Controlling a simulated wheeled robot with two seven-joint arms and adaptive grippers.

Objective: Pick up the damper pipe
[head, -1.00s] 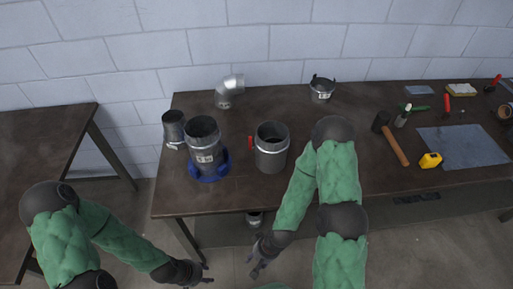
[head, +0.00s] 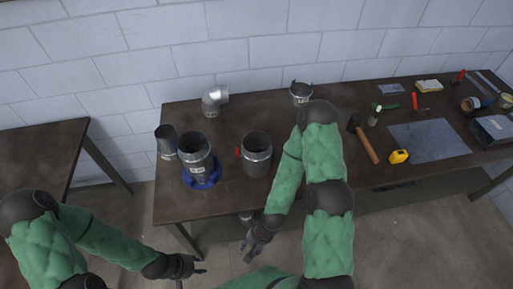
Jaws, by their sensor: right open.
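The damper pipe, a short grey metal cylinder (head: 257,159) with a red handle on its left side, stands upright with its open end up near the middle of the table. My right gripper (head: 247,249) is open and empty, in front of and below the table's front edge, apart from the pipe. My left gripper (head: 201,265) is further left, also off the table and empty; its fingers look apart.
An elbow (head: 214,100) and collar (head: 300,92) stand behind. A hammer (head: 367,145) and yellow tape measure (head: 399,156) lie right.

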